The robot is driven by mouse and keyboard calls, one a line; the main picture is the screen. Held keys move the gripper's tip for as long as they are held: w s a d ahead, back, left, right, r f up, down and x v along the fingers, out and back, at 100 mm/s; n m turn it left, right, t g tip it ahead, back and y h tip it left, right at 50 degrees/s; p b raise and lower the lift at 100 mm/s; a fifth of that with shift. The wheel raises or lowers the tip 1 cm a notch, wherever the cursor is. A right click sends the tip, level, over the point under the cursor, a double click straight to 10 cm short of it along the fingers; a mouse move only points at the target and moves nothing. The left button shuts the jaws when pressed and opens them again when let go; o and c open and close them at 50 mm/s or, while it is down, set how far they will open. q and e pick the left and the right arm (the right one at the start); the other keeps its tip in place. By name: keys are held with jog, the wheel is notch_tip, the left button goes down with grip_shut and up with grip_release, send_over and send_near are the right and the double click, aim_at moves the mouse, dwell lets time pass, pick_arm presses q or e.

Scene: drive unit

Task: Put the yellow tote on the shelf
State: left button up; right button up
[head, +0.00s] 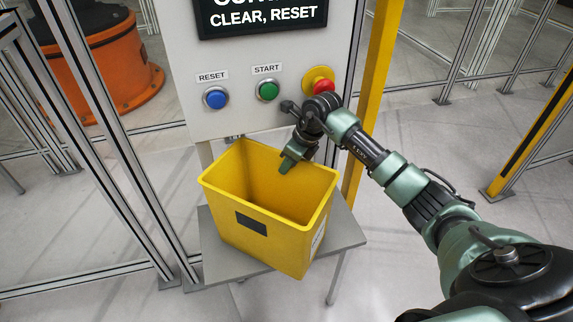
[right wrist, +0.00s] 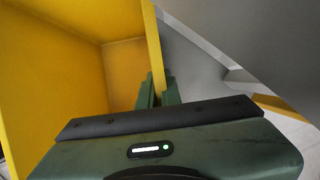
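The yellow tote (head: 262,216) is an open, empty-looking bin with a dark label on its front. It is over a small grey stand (head: 347,232), its near bottom corner past the stand's front edge; I cannot tell whether it rests there or hangs just above. My right gripper (head: 289,163) is at the tote's far rim. In the right wrist view its fingers (right wrist: 158,92) are close on both sides of the yellow tote wall (right wrist: 154,48), one inside and one outside, and look shut on it. My left gripper is not in view. No separate shelf is recognisable.
A grey control panel (head: 240,70) with blue, green and red buttons stands right behind the tote. The red button (head: 323,86) is close to my right wrist. Metal fence posts (head: 120,140) are at left, a yellow post (head: 377,90) behind. Floor at right is clear.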

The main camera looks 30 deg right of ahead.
jog(key=o, duration=0.4)
jog(key=shift+c, duration=0.2)
jog(key=shift+r, duration=0.15)
jog(key=b+v, duration=0.1)
jog(key=v, duration=0.6)
jog(key=shift+r, duration=0.2)
